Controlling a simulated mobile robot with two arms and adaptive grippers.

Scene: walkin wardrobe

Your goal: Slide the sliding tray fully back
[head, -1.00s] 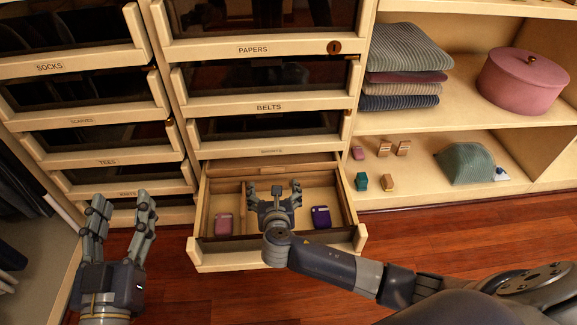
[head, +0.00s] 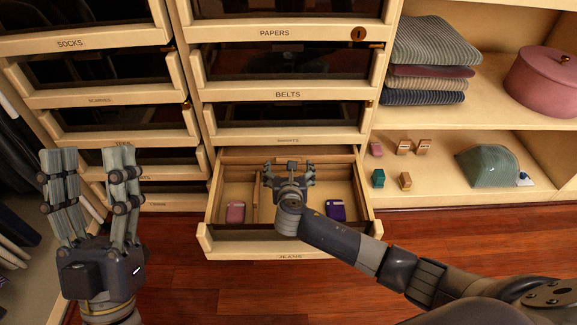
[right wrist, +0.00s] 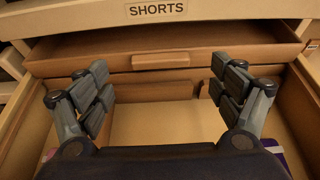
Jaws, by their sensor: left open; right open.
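The open bottom drawer (head: 220,239) holds the sliding tray (head: 240,157), a shallow wooden piece across its back end. In the right wrist view the tray (right wrist: 75,65) shows its brown front face with a small brown pull (right wrist: 160,60) at the middle, under the SHORTS label. My right gripper (head: 288,170) is open inside the drawer, in front of the tray. In the right wrist view its fingers (right wrist: 162,85) are spread with nothing between them; I cannot tell whether they touch the tray. My left gripper (head: 92,160) is open and empty, left of the drawer.
A pink case (head: 236,212) and a purple case (head: 335,210) lie in the drawer, either side of my right gripper. Low dividers (head: 253,198) cross its floor. Closed drawers stand above and left. Shelves at right hold folded clothes (head: 430,60) and small boxes.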

